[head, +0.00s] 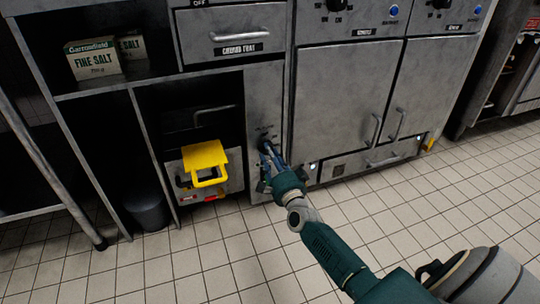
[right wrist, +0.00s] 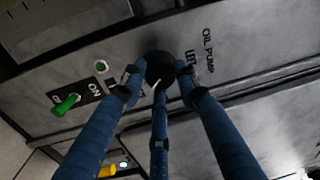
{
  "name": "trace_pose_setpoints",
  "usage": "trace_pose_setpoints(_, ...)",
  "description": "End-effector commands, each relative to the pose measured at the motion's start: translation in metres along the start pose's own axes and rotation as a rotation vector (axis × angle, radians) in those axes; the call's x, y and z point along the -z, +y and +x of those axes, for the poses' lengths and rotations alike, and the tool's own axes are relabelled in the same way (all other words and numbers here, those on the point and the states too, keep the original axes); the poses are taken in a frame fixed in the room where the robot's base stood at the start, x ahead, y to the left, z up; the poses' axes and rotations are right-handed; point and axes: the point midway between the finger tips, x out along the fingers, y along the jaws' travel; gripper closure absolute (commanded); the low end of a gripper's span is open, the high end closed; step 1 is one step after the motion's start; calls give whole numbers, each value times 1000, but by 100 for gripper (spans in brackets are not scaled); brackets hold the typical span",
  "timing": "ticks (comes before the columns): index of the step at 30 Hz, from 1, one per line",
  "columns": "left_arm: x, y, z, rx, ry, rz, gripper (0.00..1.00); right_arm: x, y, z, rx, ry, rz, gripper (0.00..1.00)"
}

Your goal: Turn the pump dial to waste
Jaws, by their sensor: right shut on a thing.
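The pump dial (right wrist: 158,66) is a round black knob on a grey metal panel, under the label "OIL PUMP" in the right wrist view. A white pointer mark shows at its lower edge in that view. My right gripper (right wrist: 160,74) is shut on the dial, with blue fingers on both sides and a third below. In the head view my right gripper (head: 266,155) reaches the narrow panel left of the double doors, and it mostly hides the dial. The smaller labels beside the dial are partly covered by the fingers. My left gripper is out of view.
A green switch (right wrist: 66,105) with an ON label and a small green light (right wrist: 101,67) are beside the dial. A yellow-handled unit (head: 205,156) sits in the open bay to the left. A dark bin (head: 148,211) stands on the floor. The tiled floor in front is clear.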

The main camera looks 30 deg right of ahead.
Motion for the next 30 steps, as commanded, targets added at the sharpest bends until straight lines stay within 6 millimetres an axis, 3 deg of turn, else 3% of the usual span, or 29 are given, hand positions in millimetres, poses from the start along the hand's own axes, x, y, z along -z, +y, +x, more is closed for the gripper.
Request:
trace_pose_setpoints(10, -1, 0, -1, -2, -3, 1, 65, 4, -2, 1, 2, 18, 142, 95)
trace_pose_setpoints(26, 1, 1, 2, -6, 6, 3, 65, 5, -2, 1, 1, 22, 168, 95)
trace_pose_setpoints(27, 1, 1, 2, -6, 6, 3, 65, 5, -2, 1, 1, 22, 168, 67)
trace_pose_setpoints(30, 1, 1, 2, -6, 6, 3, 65, 4, -1, 1, 1, 21, 167, 50)
